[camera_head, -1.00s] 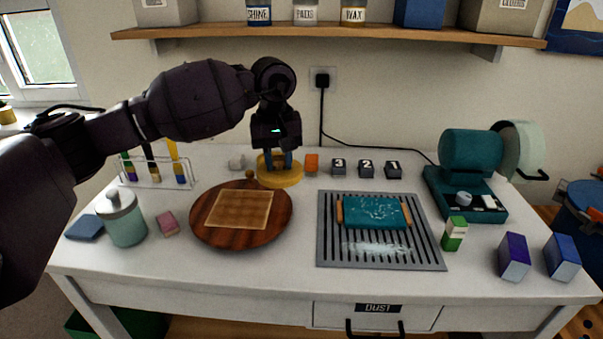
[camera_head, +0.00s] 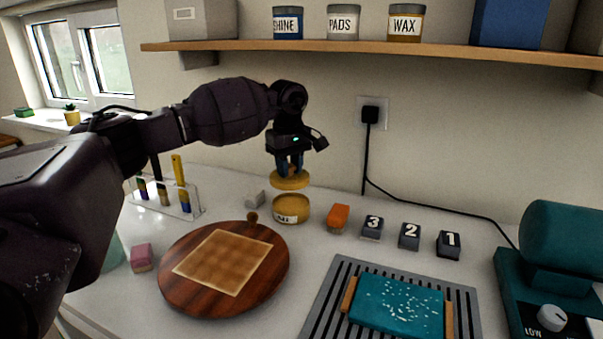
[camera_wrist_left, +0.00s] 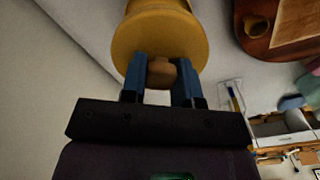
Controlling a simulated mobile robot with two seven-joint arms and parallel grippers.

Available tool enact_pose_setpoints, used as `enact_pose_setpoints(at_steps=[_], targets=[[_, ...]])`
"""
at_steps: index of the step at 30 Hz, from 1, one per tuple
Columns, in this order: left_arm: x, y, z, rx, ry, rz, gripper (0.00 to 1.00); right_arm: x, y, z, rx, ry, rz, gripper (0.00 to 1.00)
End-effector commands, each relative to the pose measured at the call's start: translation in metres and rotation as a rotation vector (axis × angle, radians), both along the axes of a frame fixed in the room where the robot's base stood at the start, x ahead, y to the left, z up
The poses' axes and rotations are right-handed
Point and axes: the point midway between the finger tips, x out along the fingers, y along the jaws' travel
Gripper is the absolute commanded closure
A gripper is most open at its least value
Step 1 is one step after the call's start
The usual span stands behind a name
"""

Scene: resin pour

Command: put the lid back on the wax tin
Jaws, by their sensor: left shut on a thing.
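The wax tin (camera_head: 291,209) is a round yellow tin with a white label, standing on the table behind the round wooden board. My left gripper (camera_head: 290,169) is shut on the knob of the yellow lid (camera_head: 291,182). It holds the lid above the tin, roughly level, with a visible gap between them. In the left wrist view the lid (camera_wrist_left: 150,38) is a wide disc, with its brown knob (camera_wrist_left: 161,73) between the blue fingers. The lid hides most of what lies behind it there. My right gripper is not in view.
The wooden board (camera_head: 185,275) holds a tan square. An orange block (camera_head: 338,218) and numbered dark blocks (camera_head: 409,236) stand right of the tin, a pale block (camera_head: 254,198) to its left. A tube rack (camera_head: 165,198) is further left. A shelf (camera_head: 350,49) hangs above.

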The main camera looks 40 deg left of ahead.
Motion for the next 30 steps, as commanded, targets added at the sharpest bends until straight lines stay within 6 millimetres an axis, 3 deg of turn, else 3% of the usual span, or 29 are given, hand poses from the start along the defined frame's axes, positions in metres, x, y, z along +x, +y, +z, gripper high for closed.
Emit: enact_pose_setpoints(at_steps=[11,30], targets=[[0.001,0.000,-0.006,0.003,0.010,0.079,0.94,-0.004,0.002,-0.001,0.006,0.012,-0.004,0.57],[0.001,0.000,-0.054,0.003,0.013,0.077,0.94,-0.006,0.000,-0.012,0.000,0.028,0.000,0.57]])
